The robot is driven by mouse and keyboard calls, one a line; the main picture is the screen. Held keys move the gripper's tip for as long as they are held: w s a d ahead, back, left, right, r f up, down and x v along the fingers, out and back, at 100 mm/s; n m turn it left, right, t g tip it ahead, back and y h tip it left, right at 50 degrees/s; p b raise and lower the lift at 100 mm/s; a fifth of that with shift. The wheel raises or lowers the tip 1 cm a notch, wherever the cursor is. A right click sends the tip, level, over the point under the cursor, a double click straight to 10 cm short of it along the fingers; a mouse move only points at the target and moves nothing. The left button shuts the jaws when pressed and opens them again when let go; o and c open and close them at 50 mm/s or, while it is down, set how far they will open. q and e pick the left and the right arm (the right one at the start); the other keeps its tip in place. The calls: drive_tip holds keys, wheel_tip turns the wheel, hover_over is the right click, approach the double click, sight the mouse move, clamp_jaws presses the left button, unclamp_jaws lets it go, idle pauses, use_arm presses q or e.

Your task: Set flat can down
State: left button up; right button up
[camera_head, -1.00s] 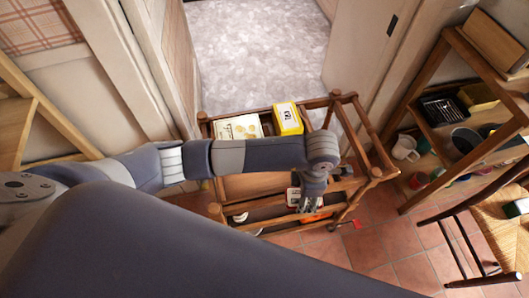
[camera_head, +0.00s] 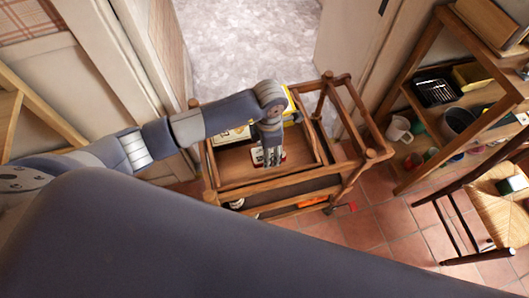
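The flat can (camera_head: 258,156), small with white and red on it, is at the fingertips of my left gripper (camera_head: 269,158). The gripper points down and appears shut on it, and its fingers hide part of the can. Both are over the bare part of the upper tray of the wooden cart (camera_head: 232,175). I cannot tell whether the can touches the tray. My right gripper is not in view.
A yellow box (camera_head: 291,112) and a pale box (camera_head: 226,138) sit at the back of the cart's tray, partly behind my arm. A wooden shelf (camera_head: 412,118) with cups stands at right. A woven-seat chair (camera_head: 497,215) is in front of it.

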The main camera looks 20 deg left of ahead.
use_arm(q)
drive_tip(key=shift+w+a, duration=0.1)
drive_tip(key=shift+a, duration=0.1)
drive_tip(key=f+b, duration=0.1)
drive_tip(key=a+f+b, duration=0.1)
drive_tip(key=f, duration=0.1)
drive_tip(key=shift+w, duration=0.1)
drive_tip(key=shift+w+d+f+b, duration=0.1)
drive_tip(key=shift+w+f+b, duration=0.05)
drive_tip(key=shift+f+b, duration=0.2)
drive_tip(key=shift+f, duration=0.15)
drive_tip(key=o, duration=1)
drive_tip(key=shift+o, duration=0.8)
